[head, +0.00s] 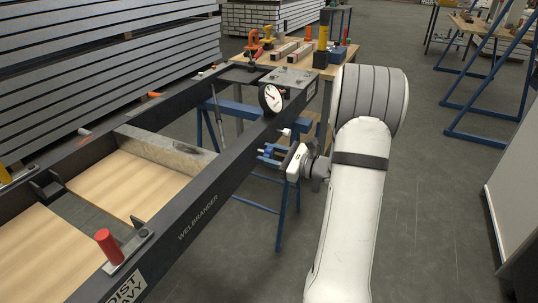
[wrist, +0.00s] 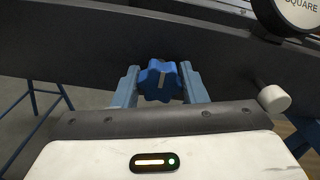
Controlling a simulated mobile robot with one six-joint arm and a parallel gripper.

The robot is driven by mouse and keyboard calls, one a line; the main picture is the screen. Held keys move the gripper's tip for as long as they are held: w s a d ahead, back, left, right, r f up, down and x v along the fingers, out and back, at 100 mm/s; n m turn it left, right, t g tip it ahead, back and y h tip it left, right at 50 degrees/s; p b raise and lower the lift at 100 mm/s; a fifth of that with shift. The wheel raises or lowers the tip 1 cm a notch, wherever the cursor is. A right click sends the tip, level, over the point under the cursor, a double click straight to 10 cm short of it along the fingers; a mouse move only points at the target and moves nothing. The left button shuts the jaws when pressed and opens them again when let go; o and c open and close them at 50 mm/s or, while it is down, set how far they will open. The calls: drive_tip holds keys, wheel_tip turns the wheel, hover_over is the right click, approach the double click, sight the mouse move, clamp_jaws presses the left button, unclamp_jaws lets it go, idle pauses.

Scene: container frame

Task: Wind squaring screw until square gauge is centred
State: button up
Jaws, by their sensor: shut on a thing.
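The squaring screw has a blue lobed knob (wrist: 158,82) with a pale line on its face, on the side of the dark frame rail. My gripper (wrist: 160,88) is shut on this knob, one blue-grey finger on each side. In the head view my gripper (head: 269,154) reaches the rail from the right, and the knob is hard to make out there. The square gauge (head: 271,97) is a round white dial with a dark rim on top of the rail. Its dark needle points up and left, with red near it. Only the gauge's lower edge (wrist: 299,14) shows in the wrist view.
A pale round peg (wrist: 274,98) sticks out of the rail just right of my gripper. The dark frame (head: 205,196) rests on blue trestles (head: 283,212). A workbench with tools (head: 325,66) is behind.

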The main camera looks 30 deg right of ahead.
drive_tip(key=shift+a+r+p, duration=0.1)
drive_tip(key=shift+p, duration=0.45)
drive_tip(key=shift+r+m+p, duration=0.1)
drive_tip(key=shift+m+p, duration=0.7)
drive_tip(key=shift+p, duration=0.1)
drive_tip(key=m+p, duration=0.3)
drive_tip(key=p, duration=0.2)
drive_tip(key=shift+r, duration=0.1)
drive_tip(key=m+p, duration=0.3)
drive_tip(key=p, duration=0.1)
drive_tip(key=shift+m+p, duration=0.35)
drive_tip(key=shift+m, duration=0.05)
drive_tip(key=m+p, duration=0.3)
drive_tip(key=p, duration=0.1)
drive_tip(key=shift+s+m, duration=0.1)
drive_tip(key=shift+m, duration=0.3)
drive_tip(key=m+p, duration=0.5)
drive_tip(key=m, duration=0.1)
drive_tip(key=shift+p, duration=0.3)
drive_tip(key=m+p, duration=0.1)
drive_tip(key=m, duration=0.1)
drive_tip(key=m+p, duration=0.1)
drive_tip(key=m, duration=0.1)
drive_tip(key=m+p, duration=0.1)
drive_tip(key=m, duration=0.1)
drive_tip(key=shift+f, duration=0.3)
drive_tip(key=shift+m, duration=0.4)
